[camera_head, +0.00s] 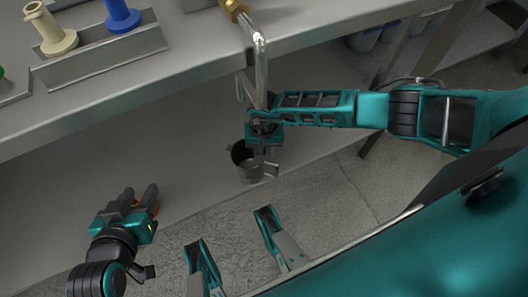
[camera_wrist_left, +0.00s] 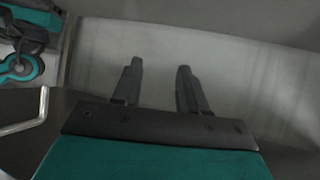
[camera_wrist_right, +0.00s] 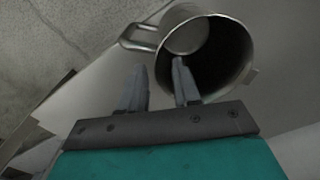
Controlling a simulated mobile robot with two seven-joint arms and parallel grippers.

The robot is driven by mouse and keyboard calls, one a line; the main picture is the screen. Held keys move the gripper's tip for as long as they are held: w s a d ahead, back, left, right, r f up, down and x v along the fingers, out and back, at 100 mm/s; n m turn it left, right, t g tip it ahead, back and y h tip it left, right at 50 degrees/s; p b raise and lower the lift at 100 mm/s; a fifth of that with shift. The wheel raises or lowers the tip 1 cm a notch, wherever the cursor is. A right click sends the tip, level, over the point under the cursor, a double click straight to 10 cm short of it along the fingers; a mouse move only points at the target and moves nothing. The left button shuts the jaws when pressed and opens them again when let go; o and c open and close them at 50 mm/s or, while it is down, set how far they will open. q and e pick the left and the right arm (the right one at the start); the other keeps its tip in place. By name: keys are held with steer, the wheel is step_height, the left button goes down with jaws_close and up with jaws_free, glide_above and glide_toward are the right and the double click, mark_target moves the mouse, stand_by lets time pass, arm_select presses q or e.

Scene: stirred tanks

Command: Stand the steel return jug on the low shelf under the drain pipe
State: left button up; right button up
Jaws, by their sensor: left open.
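The steel jug (camera_head: 250,173) is at the front edge of the low grey shelf (camera_head: 190,150), its dark mouth facing up. It seems to stand on the shelf, below the bent drain pipe (camera_head: 261,65); the pipe's lower end is hidden behind my right gripper (camera_head: 262,150). In the right wrist view the jug (camera_wrist_right: 238,60) shows its open mouth and its side handle (camera_wrist_right: 135,36). My right gripper's fingers (camera_wrist_right: 158,75) are apart at the jug's rim, one overlapping the mouth, one outside. My left gripper (camera_head: 139,196) is open and empty over the shelf at left; its fingers show in the left wrist view (camera_wrist_left: 158,80).
Above the shelf is a grey bench top (camera_head: 195,60) with a metal rack (camera_head: 100,58) holding a cream and a blue piece. Blue-and-white containers (camera_head: 365,38) stand at the back right by the bench legs. The shelf between my grippers is clear.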

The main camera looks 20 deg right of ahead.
step_height(320, 180, up, 6)
steer(key=shift+p, duration=0.85)
steer(key=shift+r, duration=0.25)
arm_select(q)
steer(key=shift+s+a+r+y, duration=0.15)
steer(key=shift+s+a+y, duration=0.15)
steer(key=shift+a, duration=0.2)
